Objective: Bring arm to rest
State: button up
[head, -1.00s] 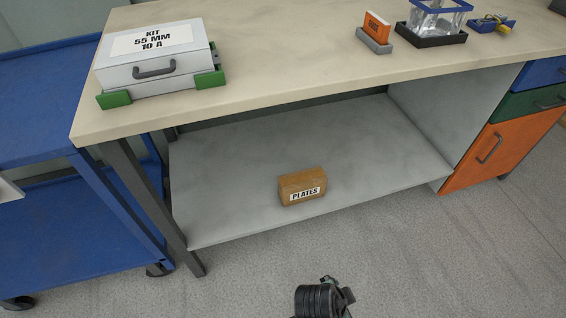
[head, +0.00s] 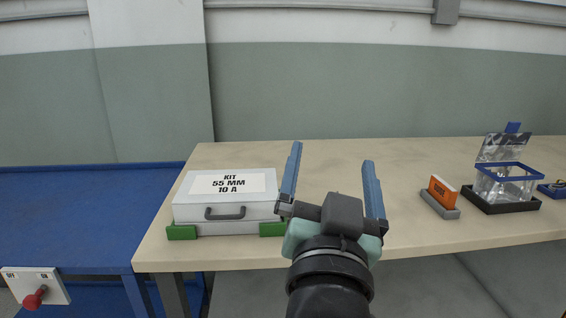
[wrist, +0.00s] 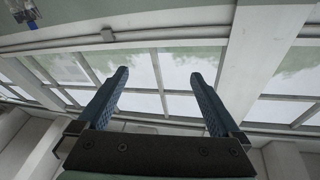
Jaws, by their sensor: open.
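My gripper (head: 333,162) is raised in the middle of the head view, in front of the bench. Its two blue fingers stand well apart and point up, with nothing between them. In the wrist view my gripper (wrist: 160,85) also shows open and empty, with windows and wall beyond the fingers. The white kit case (head: 228,200) marked "KIT 55 MM 10 A" rests on the bench top (head: 330,245), left of my gripper in the picture, between green corner blocks.
An orange card block (head: 443,192) sits in a grey holder at the right. Beside it a clear box with a blue rim (head: 505,183) stands on a black base. A blue cart (head: 80,215) is at the left. The bench middle looks clear.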

jog(key=s+a+r+n+t+y, duration=0.2)
jog(key=s+a+r+t, duration=0.1)
jog(key=s+r, duration=0.4)
jog(key=s+a+r+n+t+y, duration=0.1)
jog(key=s+a+r+n+t, duration=0.2)
jog(key=r, duration=0.7)
notch_tip(320, 180, up, 30)
jog(key=s+p, duration=0.2)
jog(key=p, duration=2.8)
jog(key=shift+r+t, duration=0.2)
jog(key=shift+t, duration=0.1)
